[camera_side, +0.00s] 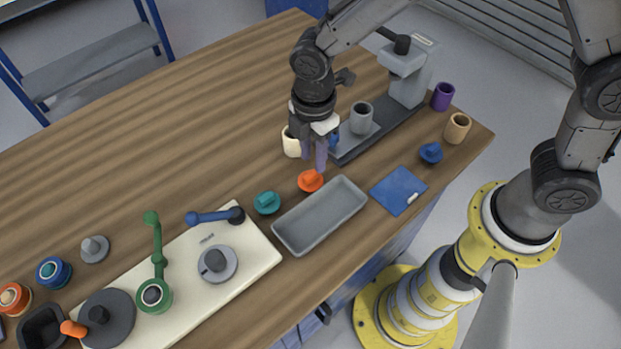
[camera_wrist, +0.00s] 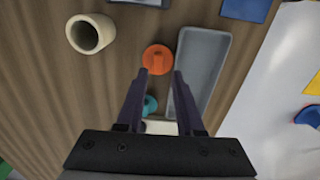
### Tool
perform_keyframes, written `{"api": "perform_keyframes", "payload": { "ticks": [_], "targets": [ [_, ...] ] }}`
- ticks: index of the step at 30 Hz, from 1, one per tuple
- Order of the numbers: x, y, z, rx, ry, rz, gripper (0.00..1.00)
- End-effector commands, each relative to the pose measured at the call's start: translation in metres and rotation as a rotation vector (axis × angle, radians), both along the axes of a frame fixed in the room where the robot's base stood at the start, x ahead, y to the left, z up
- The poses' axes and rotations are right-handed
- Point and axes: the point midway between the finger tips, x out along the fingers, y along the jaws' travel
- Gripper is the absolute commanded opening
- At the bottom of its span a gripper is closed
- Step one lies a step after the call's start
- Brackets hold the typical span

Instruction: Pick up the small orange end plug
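The small orange end plug (camera_side: 311,181) lies on the wooden table, a round flange with a raised grip on top. It also shows in the wrist view (camera_wrist: 157,59), ahead of the fingertips and a little left of the line midway between them. My gripper (camera_side: 320,160) points down above the plug in the side view, its purple-grey fingers apart with nothing between them. In the wrist view my gripper (camera_wrist: 161,76) is open, with table showing between the fingers. The fingertips look close to the plug, but I cannot tell the exact height gap.
A grey tray (camera_side: 277,229) lies beside the plug. A teal plug (camera_side: 267,203) sits to its left, and a cream cup (camera_side: 291,142) stands behind it. A grey press (camera_side: 408,84) holds a grey cup (camera_side: 361,118). A blue plug (camera_side: 431,153) and blue pad (camera_side: 388,190) are to the right.

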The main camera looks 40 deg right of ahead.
Motion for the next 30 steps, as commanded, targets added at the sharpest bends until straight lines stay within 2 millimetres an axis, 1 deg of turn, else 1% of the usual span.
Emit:
{"api": "perform_keyframes", "payload": {
  "ticks": [5,9,12,16,22,23,24,28,29,30],
  "targets": [
    [0.001,0.001,-0.014,-0.002,0.003,0.0,0.36],
    [0.002,0.004,-0.035,-0.002,0.004,0.0,0.36],
    [0.003,0.004,-0.047,-0.002,0.003,0.0,0.36],
    [0.003,0.004,-0.054,0.0,0.001,0.0,0.36],
    [0.003,0.004,-0.054,0.0,0.0,-0.001,0.36],
    [0.003,0.004,-0.054,0.0,0.0,-0.001,0.33],
    [0.003,0.004,-0.054,0.0,0.0,-0.001,0.25],
    [0.003,0.004,-0.054,0.0,0.0,-0.001,0.02],
    [0.003,0.004,-0.054,0.0,0.0,-0.001,0.0],
    [0.003,0.004,-0.054,0.0,0.0,-0.001,0.0]
  ]
}}
